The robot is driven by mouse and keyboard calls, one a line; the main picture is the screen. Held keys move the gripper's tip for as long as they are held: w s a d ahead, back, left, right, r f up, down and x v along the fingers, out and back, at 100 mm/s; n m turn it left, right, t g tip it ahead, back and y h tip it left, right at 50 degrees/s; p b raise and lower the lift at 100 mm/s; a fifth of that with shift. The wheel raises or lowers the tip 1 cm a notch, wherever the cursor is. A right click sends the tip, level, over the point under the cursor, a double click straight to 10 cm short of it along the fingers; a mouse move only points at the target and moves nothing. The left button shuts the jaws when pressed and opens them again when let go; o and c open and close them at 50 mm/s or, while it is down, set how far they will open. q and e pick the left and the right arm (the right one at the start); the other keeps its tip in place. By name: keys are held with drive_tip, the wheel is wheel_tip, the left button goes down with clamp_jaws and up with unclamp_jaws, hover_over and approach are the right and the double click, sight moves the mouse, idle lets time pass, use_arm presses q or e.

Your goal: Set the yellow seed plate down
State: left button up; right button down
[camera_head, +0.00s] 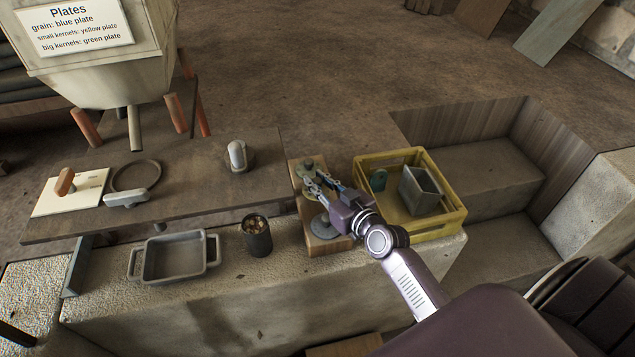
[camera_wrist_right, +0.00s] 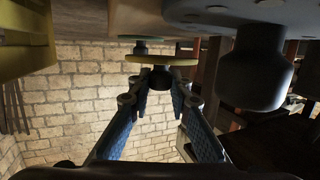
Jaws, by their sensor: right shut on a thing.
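My right gripper (camera_head: 318,186) reaches over the wooden block beside the yellow crate. In the right wrist view, its fingertips (camera_wrist_right: 161,80) are closed around the dark knob of the yellow seed plate (camera_wrist_right: 178,59). The plate appears as a thin yellow disc at the fingertips. From these frames I cannot tell whether the plate touches the block. My left gripper is not in view.
A yellow crate (camera_head: 459,214) holds a grey bin (camera_head: 421,190) and a green piece. A dark cup (camera_head: 257,238), a grey tray (camera_head: 174,257) and a signed hopper (camera_head: 95,75) stand left.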

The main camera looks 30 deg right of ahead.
drive_tip(key=c, duration=1.8)
unclamp_jaws()
drive_tip(key=shift+s+a+f, duration=0.1)
drive_tip(key=shift+s+f, duration=0.1)
drive_tip(key=shift+f, duration=0.55)
drive_tip(key=shift+a+f, duration=0.1)
drive_tip(key=shift+r+g+p, duration=0.3)
drive_tip(key=shift+r+p, duration=0.05)
drive_tip(key=shift+w+r+p, duration=0.1)
drive_tip(key=shift+r+p, duration=0.3)
drive_tip(key=v, duration=0.5)
drive_tip(key=b+v, duration=0.1)
drive_tip(key=v, duration=0.4)
drive_tip(key=shift+d, duration=0.25)
drive_tip(key=shift+v, duration=0.9)
